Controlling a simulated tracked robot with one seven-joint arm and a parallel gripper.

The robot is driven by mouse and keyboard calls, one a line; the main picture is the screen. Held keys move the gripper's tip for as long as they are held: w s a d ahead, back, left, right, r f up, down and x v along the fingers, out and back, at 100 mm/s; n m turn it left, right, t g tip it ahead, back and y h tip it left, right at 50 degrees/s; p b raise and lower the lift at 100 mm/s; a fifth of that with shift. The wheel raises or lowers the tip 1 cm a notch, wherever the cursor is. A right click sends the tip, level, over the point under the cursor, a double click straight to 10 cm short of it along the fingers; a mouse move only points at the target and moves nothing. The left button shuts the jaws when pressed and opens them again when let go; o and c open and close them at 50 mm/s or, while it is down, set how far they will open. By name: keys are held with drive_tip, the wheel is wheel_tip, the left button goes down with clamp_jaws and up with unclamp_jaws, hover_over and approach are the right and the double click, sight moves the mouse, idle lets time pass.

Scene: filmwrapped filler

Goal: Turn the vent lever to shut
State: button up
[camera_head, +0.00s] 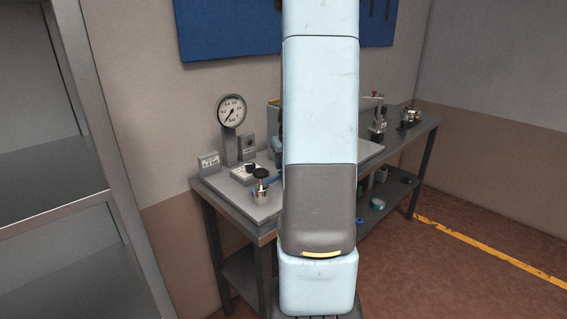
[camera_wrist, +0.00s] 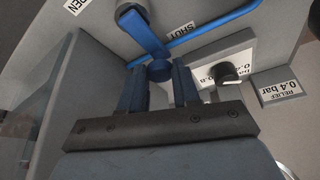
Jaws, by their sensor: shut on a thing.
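The blue vent lever (camera_wrist: 147,36) shows at the top of the wrist view, slanting down to a round blue knob. A SHUT label (camera_wrist: 178,28) is just right of its arm, and an OPEN label (camera_wrist: 76,6) is at the upper left corner. My gripper (camera_wrist: 160,78) has its two blue-grey fingers on either side of the knob, closed on the lever's end. In the head view my own arm hides the gripper and most of the lever area.
A black knob (camera_wrist: 228,72) on a white plate and a RELIEF 0.4 bar sign (camera_wrist: 280,86) lie right of the fingers. A blue bar (camera_wrist: 215,31) runs behind the lever.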

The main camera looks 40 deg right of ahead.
drive_tip(key=o, duration=0.8)
drive_tip(key=shift+c, duration=0.2)
drive_tip(key=v, duration=1.3)
drive_tip(key=shift+r, duration=0.3)
drive_tip(key=s+a+r+n, duration=0.15)
drive_tip(key=a+r, duration=0.25)
drive_tip(key=a, duration=0.6)
drive_tip(key=s+a+r+n+t+y, duration=0.1)
drive_tip(key=s+a+r+n, duration=0.1)
drive_tip(key=s+a, duration=1.4)
drive_tip(key=a, duration=0.4)
drive_tip(key=shift+s, duration=0.15)
